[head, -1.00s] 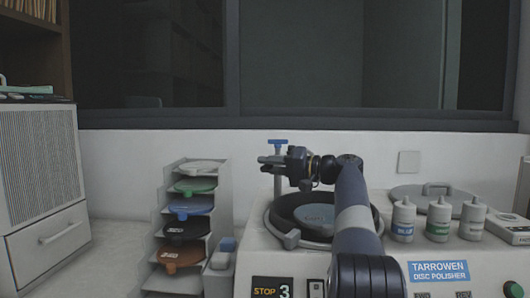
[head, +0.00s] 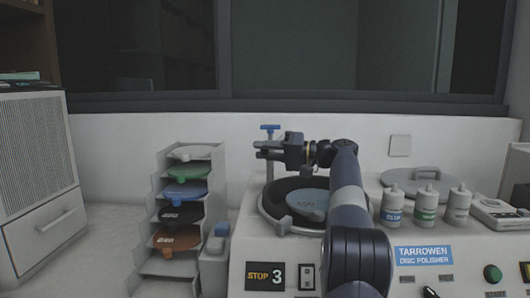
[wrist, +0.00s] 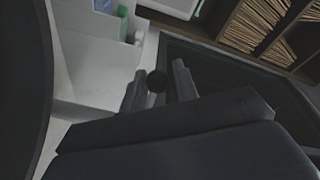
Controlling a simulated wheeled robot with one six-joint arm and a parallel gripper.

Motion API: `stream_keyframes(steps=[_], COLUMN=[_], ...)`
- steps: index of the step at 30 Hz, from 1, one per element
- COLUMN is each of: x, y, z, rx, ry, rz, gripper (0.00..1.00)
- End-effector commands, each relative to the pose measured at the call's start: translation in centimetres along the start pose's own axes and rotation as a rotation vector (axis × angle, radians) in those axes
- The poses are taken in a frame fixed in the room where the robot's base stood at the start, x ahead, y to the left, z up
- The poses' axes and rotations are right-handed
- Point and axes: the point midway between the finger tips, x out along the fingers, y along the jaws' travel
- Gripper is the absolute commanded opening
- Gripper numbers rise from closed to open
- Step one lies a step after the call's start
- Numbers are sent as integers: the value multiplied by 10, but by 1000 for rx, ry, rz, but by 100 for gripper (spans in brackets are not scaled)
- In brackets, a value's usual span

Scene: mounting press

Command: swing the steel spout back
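The steel spout's upright post (head: 269,168) stands behind the polisher bowl (head: 271,215), with a blue T-handle (head: 270,128) on top. My gripper (head: 262,149) is level with the upper post, just below the handle, its fingers pointing left and overlapping the post. The spout's own arm is hidden or cannot be made out. In the wrist view the two fingers of my gripper (wrist: 157,88) stand apart, with a dark round end (wrist: 156,81) showing between them. I cannot tell whether they touch it. A blue-grey disc (head: 308,201) lies in the bowl.
A stepped rack of coloured discs (head: 180,190) stands left of the polisher. Several bottles (head: 426,206) and a grey lid (head: 418,182) sit to the right. The wall is close behind. The counter between rack and white cabinet (head: 35,170) is clear.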

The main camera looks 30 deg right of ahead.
Motion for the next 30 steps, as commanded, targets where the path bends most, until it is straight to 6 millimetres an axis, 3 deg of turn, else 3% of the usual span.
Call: stream_keyframes(steps=[4, 13, 24, 30], x=[0, -5, -62, -75], y=[0, 1, 0, 1], z=[0, 0, -2, 0], rx=[2, 4, 4, 3], ry=[-1, -1, 1, -1], rz=[1, 3, 3, 2], gripper=[41, 41, 41, 41])
